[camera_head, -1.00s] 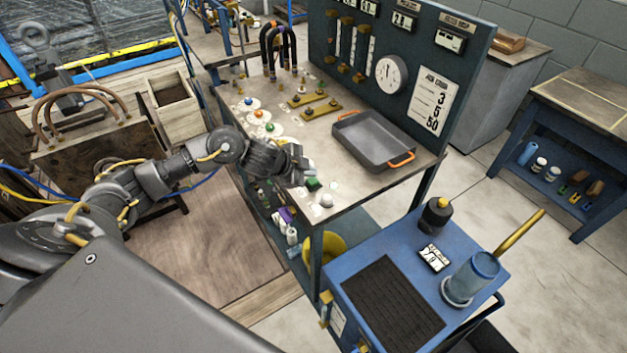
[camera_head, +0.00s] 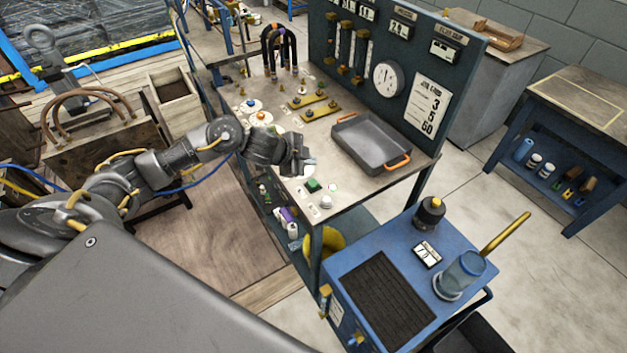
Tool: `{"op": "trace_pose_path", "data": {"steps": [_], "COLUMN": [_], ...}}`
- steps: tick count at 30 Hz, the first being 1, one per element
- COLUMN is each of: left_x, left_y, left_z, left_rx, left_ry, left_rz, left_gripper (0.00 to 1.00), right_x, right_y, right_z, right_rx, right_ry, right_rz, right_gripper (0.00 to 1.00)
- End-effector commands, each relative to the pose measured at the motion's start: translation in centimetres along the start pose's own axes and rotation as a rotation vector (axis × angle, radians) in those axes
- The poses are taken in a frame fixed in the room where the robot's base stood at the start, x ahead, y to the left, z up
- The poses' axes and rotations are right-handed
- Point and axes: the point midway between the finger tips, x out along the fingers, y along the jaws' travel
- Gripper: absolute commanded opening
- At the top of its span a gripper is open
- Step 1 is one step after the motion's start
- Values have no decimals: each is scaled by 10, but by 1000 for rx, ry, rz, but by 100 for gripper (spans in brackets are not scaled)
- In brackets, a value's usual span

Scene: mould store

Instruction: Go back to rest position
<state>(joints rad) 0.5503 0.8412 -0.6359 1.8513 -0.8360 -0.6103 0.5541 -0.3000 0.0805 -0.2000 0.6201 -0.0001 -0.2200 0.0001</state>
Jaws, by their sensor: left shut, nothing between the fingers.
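My left gripper (camera_head: 303,164) is shut and empty. It hangs over the left front part of the workbench top (camera_head: 345,198), left of the grey tray and above the green button. My left arm reaches in from the left side. My right gripper is not in view.
A grey tray (camera_head: 372,145) with orange handles sits on the bench before a dark gauge panel (camera_head: 388,50). A green button (camera_head: 313,185) and a white knob (camera_head: 326,202) are near the bench's front edge. A blue cart (camera_head: 400,240) bears a black ribbed mat (camera_head: 385,297) and a blue-clear jar (camera_head: 462,273).

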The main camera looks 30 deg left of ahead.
Motion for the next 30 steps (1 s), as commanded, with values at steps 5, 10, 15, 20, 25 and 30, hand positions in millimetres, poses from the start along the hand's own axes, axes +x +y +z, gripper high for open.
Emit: {"op": "trace_pose_path", "data": {"steps": [5, 10, 15, 20, 25, 30], "left_x": [1, 1, 7, 12, -7, -44], "left_y": [1, 1, 22, 79, 144, 203], "left_z": [1, 1, -10, -33, -35, -7], "left_rx": [0, 0, -16, -110, -324, -564], "left_ry": [0, 0, 18, 43, -18, -169], "left_rz": [1, 1, -7, -47, -94, -90], "left_gripper": [0, 0, 0, 0, 0, 0], "right_x": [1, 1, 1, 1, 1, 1], "right_y": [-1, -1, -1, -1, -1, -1], "right_z": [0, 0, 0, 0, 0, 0], "right_rx": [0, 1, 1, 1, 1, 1], "right_ry": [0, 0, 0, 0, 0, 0], "right_rz": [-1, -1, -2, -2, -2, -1], "right_gripper": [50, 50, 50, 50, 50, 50]}}
